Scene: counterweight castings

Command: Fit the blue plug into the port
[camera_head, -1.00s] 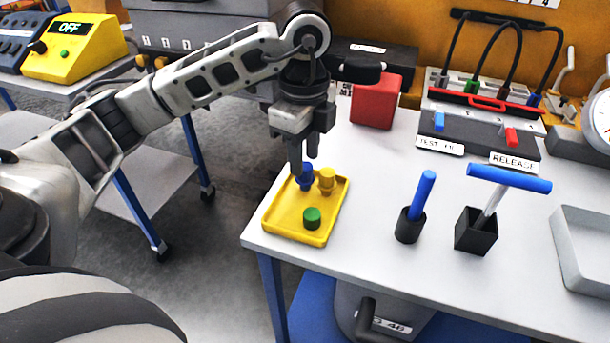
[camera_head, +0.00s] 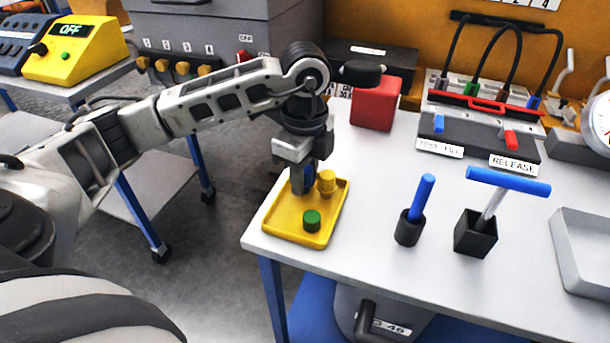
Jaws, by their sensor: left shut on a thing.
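The blue plug (camera_head: 309,173) stands in the yellow tray (camera_head: 283,229) at the table's near left corner. My left gripper (camera_head: 303,181) is down over the tray, shut on the blue plug, and its fingers hide most of it. A yellow plug (camera_head: 327,182) stands just right of the fingers, and a green plug (camera_head: 312,220) stands nearer the tray's front. I cannot tell which fitting is the port. My right gripper is not in view.
A red block (camera_head: 375,104) stands behind the tray. A black holder with a blue handle (camera_head: 410,226) and one with a T-handle (camera_head: 476,233) stand to the right. Behind are a switch panel (camera_head: 475,136) and a grey cabinet (camera_head: 203,32). The table between tray and holders is clear.

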